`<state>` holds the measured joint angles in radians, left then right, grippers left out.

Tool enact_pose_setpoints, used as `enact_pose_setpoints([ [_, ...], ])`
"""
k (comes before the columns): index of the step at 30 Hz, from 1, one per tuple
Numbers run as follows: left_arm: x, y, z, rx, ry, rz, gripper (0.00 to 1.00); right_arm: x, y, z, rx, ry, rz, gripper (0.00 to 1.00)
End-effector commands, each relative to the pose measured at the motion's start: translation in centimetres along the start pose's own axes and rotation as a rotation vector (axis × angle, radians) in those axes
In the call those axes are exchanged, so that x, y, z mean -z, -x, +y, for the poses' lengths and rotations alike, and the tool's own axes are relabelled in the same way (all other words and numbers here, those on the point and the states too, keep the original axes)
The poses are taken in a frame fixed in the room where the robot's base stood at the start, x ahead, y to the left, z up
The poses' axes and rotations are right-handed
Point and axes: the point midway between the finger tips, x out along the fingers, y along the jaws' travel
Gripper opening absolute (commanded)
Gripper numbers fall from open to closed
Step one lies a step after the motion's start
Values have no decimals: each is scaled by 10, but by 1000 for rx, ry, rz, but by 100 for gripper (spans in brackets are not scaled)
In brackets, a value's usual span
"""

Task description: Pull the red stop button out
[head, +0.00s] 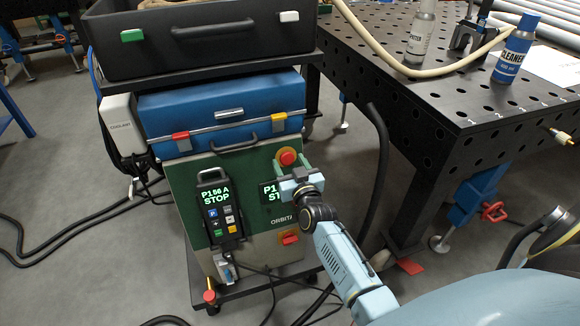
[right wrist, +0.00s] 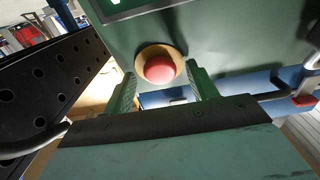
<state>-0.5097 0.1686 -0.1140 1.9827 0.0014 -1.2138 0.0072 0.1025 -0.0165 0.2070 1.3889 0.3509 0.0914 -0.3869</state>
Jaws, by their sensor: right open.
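The red stop button (head: 288,157) sits near the top right of the green front panel of the welding unit (head: 188,190). In the right wrist view the red button (right wrist: 160,69) shows on its yellow ring, between and just beyond the green fingertips. My right gripper (head: 292,172) is in front of the panel near the button, and its fingers (right wrist: 162,88) are open with nothing between them in contact. The gripper hides part of the display beside it. My left gripper is not in view.
A handheld pendant (head: 220,210) reading STOP hangs on the panel. A red-orange switch (head: 290,238) is lower right. The perforated black table (head: 440,100) stands to the right, with a hose (head: 380,150) hanging at its edge. Cables lie on the floor.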

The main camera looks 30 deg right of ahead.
Motion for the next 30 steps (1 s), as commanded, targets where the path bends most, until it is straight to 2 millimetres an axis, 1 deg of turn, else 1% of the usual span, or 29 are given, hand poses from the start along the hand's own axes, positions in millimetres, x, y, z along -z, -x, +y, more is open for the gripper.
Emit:
enact_pose_setpoints([
  [9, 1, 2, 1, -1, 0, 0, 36, 0, -2, 0, 0, 0, 0, 58],
  [11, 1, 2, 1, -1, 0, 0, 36, 0, -2, 0, 0, 0, 0, 51],
  [21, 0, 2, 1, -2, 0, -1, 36, 0, -2, 0, 0, 0, 0, 7],
  [23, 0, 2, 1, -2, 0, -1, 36, 0, -2, 0, 0, 0, 0, 0],
  [28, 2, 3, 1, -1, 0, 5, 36, 1, 0, 0, 0, 0, 0, 0],
  [30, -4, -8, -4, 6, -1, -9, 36, 2, 2, 0, 0, 0, 0, 0],
])
